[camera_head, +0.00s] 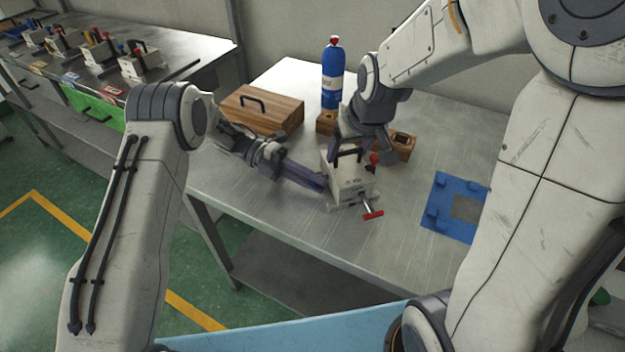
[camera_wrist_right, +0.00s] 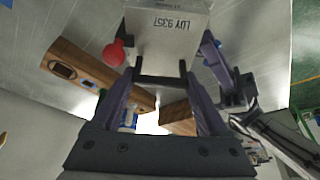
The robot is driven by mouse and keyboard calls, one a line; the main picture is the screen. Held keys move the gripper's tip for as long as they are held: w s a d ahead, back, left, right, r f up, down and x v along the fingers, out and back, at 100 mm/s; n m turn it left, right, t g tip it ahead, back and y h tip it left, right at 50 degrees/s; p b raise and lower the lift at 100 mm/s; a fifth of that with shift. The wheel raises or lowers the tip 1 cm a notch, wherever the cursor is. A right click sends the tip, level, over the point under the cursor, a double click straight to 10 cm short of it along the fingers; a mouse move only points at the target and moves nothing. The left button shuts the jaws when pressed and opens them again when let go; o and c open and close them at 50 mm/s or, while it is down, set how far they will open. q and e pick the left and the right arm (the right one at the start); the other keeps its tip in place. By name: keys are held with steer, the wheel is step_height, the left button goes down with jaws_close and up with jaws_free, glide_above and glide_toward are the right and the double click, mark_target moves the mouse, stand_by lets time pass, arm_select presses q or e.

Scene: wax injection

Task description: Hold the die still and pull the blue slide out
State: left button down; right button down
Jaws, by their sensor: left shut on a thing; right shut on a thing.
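The die (camera_head: 348,185) is a pale metal block on the table, with a black handle (camera_head: 347,154) on top, a red knob (camera_head: 373,159) and a red T-handle (camera_head: 373,215). My right gripper (camera_head: 360,151) is above it. In the right wrist view its fingers close on the ends of the black handle (camera_wrist_right: 162,80), beside the die's marked face (camera_wrist_right: 168,38). My left gripper (camera_head: 322,183) reaches the die's left side with its purple fingers closed. The blue slide cannot be made out; the left fingers cover the place where they meet the die.
A wooden box (camera_head: 262,108) with a black handle and a blue bottle (camera_head: 332,75) stand behind. Wooden blocks (camera_head: 403,145) lie close behind the die. A blue fixture plate (camera_head: 440,215) lies to the right. The table front is clear.

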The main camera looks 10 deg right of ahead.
arm_select(q)
steer(key=shift+f, duration=0.1)
steer(key=shift+s+a, duration=0.2)
steer(key=shift+a, duration=1.15)
steer(key=c, duration=0.9)
jaws_free()
steer(key=shift+o, duration=0.2)
steer(key=v, duration=1.2)
arm_select(e)
jaws_free()
